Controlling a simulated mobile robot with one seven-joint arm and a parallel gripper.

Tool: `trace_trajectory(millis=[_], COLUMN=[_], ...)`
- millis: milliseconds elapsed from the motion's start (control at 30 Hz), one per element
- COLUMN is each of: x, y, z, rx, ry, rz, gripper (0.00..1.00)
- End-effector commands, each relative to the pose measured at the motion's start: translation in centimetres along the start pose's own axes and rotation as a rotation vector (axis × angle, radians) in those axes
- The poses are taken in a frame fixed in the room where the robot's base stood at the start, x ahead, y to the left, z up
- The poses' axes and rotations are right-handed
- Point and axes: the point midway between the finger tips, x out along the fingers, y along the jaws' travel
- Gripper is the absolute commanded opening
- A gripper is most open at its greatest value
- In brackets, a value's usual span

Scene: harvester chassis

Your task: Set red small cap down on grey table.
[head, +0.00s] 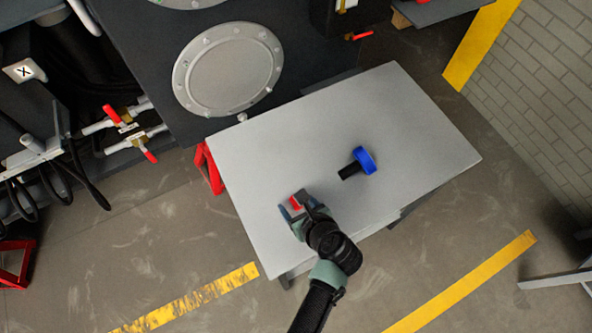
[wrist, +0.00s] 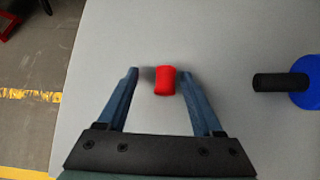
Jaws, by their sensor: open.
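The red small cap (wrist: 165,81) lies between the two fingertips of my gripper (wrist: 163,74) in the wrist view, with a gap to the left finger and a smaller gap to the right one. It appears to rest on the grey table (head: 290,155). In the head view the cap (head: 296,202) shows as a small red patch at my gripper (head: 293,207), partly hidden by it. My gripper is open, over the table's front left part.
A blue and black tool-like object (head: 364,161) lies on the table to the right of my gripper; it also shows in the wrist view (wrist: 304,82). The rest of the tabletop is clear. The dark chassis with a round bolted plate (head: 228,68) stands behind.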

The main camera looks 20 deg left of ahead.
Motion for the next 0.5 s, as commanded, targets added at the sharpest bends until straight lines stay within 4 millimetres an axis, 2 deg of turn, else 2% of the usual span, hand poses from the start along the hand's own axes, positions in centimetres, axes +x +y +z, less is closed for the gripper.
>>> trace_trajectory(millis=[133,233,500], x=[-0.5,-1.6,-7.5], y=[0.0,0.0,0.0], z=[0.0,0.1,0.1], rx=[0.001,0.002,0.002], ry=[0.0,-0.001,-0.001], rz=[0.001,-0.002,-0.003], gripper=[0.67,0.67,0.67])
